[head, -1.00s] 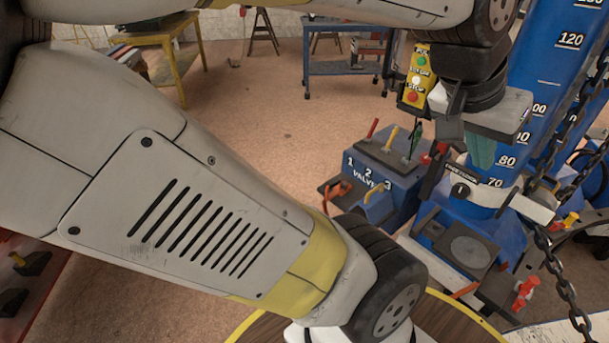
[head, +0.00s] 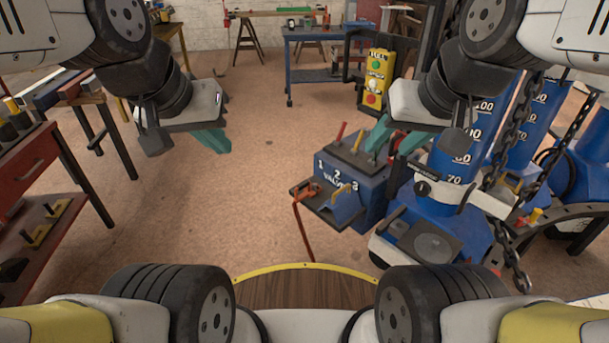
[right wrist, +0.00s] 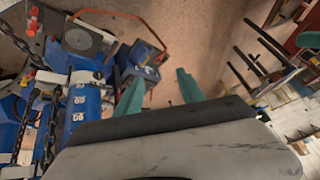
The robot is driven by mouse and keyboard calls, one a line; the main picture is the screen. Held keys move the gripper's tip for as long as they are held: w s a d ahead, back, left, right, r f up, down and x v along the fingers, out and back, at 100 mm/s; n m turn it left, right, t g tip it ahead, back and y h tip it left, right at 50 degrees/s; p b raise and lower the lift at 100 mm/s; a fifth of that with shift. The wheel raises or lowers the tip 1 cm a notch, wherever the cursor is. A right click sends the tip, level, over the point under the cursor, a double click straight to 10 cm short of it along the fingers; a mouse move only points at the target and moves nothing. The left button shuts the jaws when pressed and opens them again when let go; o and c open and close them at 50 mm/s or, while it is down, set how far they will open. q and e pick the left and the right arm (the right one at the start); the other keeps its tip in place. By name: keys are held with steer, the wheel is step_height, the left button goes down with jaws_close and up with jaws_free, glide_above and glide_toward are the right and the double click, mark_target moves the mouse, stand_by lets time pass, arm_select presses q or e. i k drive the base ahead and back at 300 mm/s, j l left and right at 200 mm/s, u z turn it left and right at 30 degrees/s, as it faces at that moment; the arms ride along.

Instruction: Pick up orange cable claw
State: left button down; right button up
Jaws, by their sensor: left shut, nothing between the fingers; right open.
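I cannot clearly make out an orange cable claw. A thin bent orange-red bar (head: 301,225) stands at the left side of the blue valve box (head: 345,190); an orange-red bar (right wrist: 145,32) also shows in the right wrist view. I cannot tell whether either is the claw. My left gripper (head: 212,140) is shut and empty, raised over the floor at the left. My right gripper (head: 380,132) is raised in front of the valve box in the picture; its two teal fingers (right wrist: 159,90) are apart and empty in the right wrist view.
A blue machine with a numbered column (head: 455,150) and a hanging chain (head: 510,130) stand at the right. A red tool cabinet (head: 35,170) is at the left, a blue workbench (head: 320,35) at the back. The floor (head: 200,210) between is clear.

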mark_target(307, 192)
steer(key=i+j+z, duration=0.25)
steer(key=i+j, duration=0.15)
steer(key=j, duration=0.2)
steer(key=i+j+z, duration=0.25)
steer(key=j, duration=0.4)
steer(key=i+j+z, duration=0.3)
steer(key=j, duration=0.45)
steer(key=i+j+z, duration=0.1)
steer(key=j, duration=0.3)
steer(key=i+j+z, duration=0.15)
steer(key=j, duration=0.25)
